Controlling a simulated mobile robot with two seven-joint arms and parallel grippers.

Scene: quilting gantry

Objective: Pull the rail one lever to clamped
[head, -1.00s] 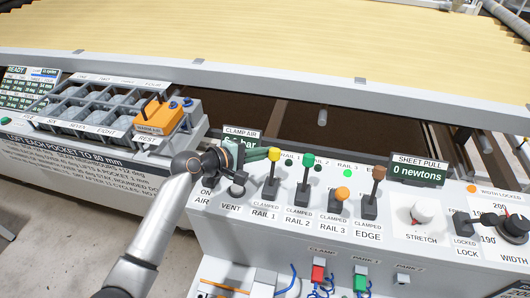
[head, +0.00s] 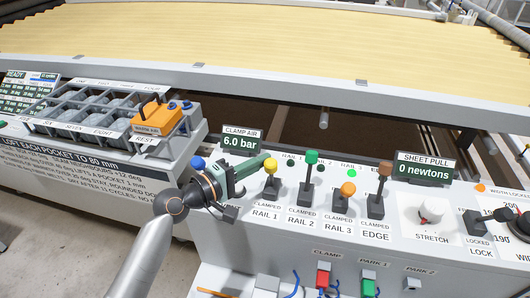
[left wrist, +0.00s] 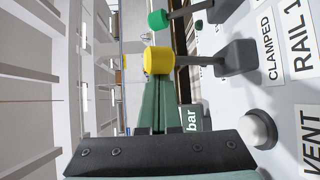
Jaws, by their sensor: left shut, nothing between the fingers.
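The rail one lever has a yellow knob (head: 271,166) on a dark stem and stands on the sloping panel above the CLAMPED and RAIL 1 labels. Its knob sits lower than the green rail two knob (head: 311,157), higher than the orange rail three knob (head: 348,188). My left gripper (head: 265,158) is shut and empty, its green fingers pointing right at the far side of the yellow knob. In the left wrist view the yellow knob (left wrist: 159,60) covers the fingertips (left wrist: 160,78); I cannot tell whether they touch. My right gripper is not in view.
The brown edge lever (head: 386,170) stands farther right. The clamp air display (head: 240,141) reads 6.0 bar behind my gripper. An orange box (head: 157,115) sits on the tray at left. The light behind rail three (head: 352,173) is lit green.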

